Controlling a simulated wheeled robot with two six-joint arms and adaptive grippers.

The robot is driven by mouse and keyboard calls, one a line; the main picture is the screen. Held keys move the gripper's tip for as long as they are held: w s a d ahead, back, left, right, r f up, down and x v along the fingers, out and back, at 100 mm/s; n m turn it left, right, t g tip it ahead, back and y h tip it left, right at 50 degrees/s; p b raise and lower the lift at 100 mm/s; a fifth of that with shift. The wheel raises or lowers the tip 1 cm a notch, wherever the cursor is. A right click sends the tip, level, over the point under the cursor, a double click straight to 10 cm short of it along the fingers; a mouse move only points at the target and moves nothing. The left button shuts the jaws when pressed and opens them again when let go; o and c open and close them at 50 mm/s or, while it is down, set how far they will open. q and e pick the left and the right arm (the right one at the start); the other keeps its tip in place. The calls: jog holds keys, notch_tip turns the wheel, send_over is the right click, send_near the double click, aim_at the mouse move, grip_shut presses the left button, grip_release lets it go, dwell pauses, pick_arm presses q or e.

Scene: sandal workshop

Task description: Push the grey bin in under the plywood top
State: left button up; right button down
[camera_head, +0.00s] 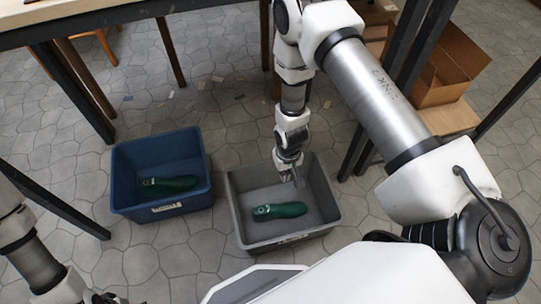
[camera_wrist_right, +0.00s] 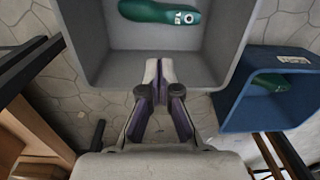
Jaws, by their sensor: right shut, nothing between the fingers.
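The grey bin (camera_head: 234,207) stands on the floor in the middle of the head view, with a green sandal-shaped piece (camera_head: 280,211) lying in it. It also shows at the top of the right wrist view (camera_wrist_right: 95,68). My right gripper (camera_head: 298,181) is shut and empty, pointing down at the bin's far wall. In the wrist view its fingertips (camera_wrist_right: 158,64) overlap that wall; I cannot tell whether they touch it. The plywood top (camera_head: 80,22) is at the upper left, beyond the bin, which is out in the open. My left gripper is not clearly visible.
A blue bin (camera_head: 116,185) with another green piece (camera_head: 168,185) stands just left of the grey bin. Dark table legs (camera_head: 75,92) stand at the left. A cardboard box (camera_head: 440,95) sits on a low shelf at the right. Floor beyond the bins is mostly clear, with small scraps.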

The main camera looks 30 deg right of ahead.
pick_arm(q)
notch_tip(320, 180, down, 22)
jog(key=b, duration=1.7)
jog(key=shift+w+b, duration=0.2)
jog(key=shift+b, duration=0.15)
pick_arm(e)
jog(key=w+d+f, duration=0.1)
jog(key=w+f, duration=0.5)
jog(key=f, duration=0.4)
jog(key=w+d+f, duration=0.2)
jog(key=w+f, duration=0.5)
jog(key=f, duration=0.3)
jog(key=shift+w+f+m, duration=0.15)
jog(key=shift+w+m, duration=0.15)
jog(key=shift+m, duration=0.1)
pick_arm(q)
jog(key=shift+r, duration=0.1)
